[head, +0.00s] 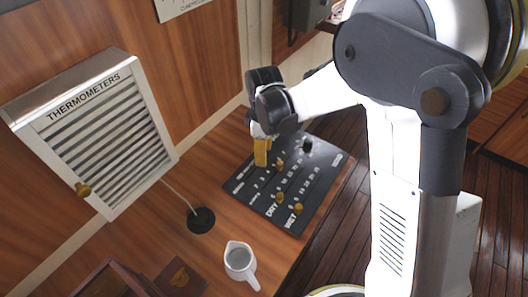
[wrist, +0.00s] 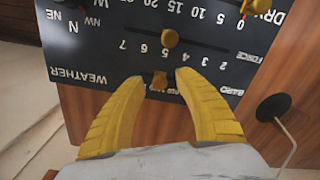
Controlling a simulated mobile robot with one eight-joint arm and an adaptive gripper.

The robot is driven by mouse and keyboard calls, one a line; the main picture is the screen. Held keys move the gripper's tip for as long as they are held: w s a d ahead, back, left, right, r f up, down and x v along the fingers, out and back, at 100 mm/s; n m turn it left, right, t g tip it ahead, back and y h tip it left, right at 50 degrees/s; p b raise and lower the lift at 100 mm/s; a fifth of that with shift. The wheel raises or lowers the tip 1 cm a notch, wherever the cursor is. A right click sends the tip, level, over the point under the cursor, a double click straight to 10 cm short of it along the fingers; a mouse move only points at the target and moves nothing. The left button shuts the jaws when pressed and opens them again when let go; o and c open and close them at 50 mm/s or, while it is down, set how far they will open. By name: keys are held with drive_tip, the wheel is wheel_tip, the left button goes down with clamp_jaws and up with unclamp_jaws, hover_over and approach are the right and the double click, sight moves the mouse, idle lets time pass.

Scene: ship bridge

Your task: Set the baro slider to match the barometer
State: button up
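The black slider panel (head: 318,188) lies on the wooden desk in the head view; it also shows upside down in the wrist view (wrist: 100,45), with WEATHER, FORCE, DRY and BARO lettering. A brass knob (wrist: 160,80) sits near the panel's lower edge in the wrist view, probably the baro slider; its track and scale are largely hidden. My gripper (wrist: 161,76) is open, its yellow fingers apart on either side of that knob with gaps showing. In the head view my gripper (head: 261,160) is over the panel's far-left part. I cannot identify a barometer in either view.
Another brass knob (wrist: 170,38) is close beyond my fingertips, on the numbered row. A louvred THERMOMETERS box (head: 100,135) is at the left. A white jug (head: 240,260) and a black round base (head: 201,220) with a thin stem stand on the desk.

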wheel_tip(320, 180, up, 12)
idle(0.6)
idle(0.4)
drive_tip(key=s+d+r+m+t, duration=0.2)
drive_tip(key=s+d+m+t, duration=0.1)
drive_tip(key=s+d+m, duration=0.4)
drive_tip(key=s+d+r+m+t, duration=0.2)
drive_tip(key=s+d+m+t, duration=0.2)
drive_tip(key=s+d+m, duration=0.3)
drive_tip(key=s+d+b, duration=0.1)
drive_tip(key=s+d, duration=0.1)
drive_tip(key=shift+s+d+r+m, duration=0.15)
drive_tip(key=shift+s+r+m, duration=0.1)
drive_tip(key=shift+s+m, duration=0.15)
idle(3.0)
